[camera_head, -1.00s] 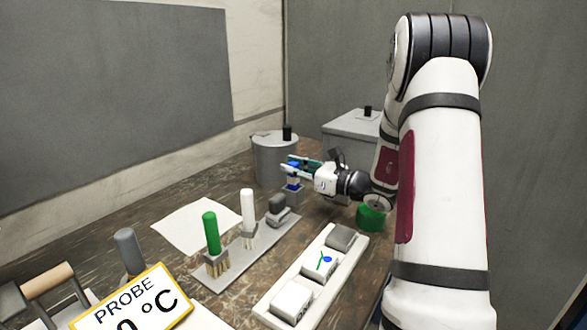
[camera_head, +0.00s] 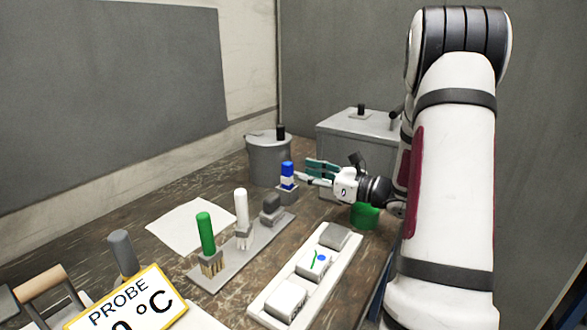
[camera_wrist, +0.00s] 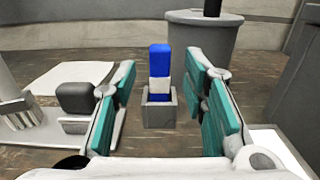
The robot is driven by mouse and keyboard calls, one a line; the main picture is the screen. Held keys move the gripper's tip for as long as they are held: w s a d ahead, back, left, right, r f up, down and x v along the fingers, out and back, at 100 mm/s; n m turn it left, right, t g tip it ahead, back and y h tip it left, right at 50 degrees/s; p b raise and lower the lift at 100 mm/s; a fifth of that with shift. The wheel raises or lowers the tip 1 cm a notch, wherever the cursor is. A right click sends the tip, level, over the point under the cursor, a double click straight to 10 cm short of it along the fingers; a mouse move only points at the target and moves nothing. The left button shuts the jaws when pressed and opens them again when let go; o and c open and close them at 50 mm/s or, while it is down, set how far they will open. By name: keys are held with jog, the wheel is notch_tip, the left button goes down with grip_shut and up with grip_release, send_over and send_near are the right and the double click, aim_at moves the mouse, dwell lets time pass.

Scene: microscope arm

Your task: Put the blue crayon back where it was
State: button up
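The blue crayon (camera_head: 287,172) stands upright in a small grey square holder (camera_head: 287,193), in front of the round grey canister. In the wrist view the blue crayon (camera_wrist: 159,62) shows a white band, and its lower end is inside the grey holder (camera_wrist: 159,108). My gripper (camera_head: 314,173) is to the right of the crayon in the head view. In the wrist view its teal-padded fingers (camera_wrist: 166,100) are wide apart, with the crayon standing beyond and between them, touching neither pad.
A grey rack (camera_head: 228,265) holds a green crayon (camera_head: 206,232) and a white crayon (camera_head: 241,207). A white tray (camera_head: 262,298) with blocks lies in front. A round canister (camera_head: 268,160) and a grey box (camera_head: 345,135) stand behind. White paper (camera_head: 180,226) lies at left.

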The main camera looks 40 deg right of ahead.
jog(key=v, duration=0.5)
jog(key=shift+s, duration=0.2)
dwell(0.4)
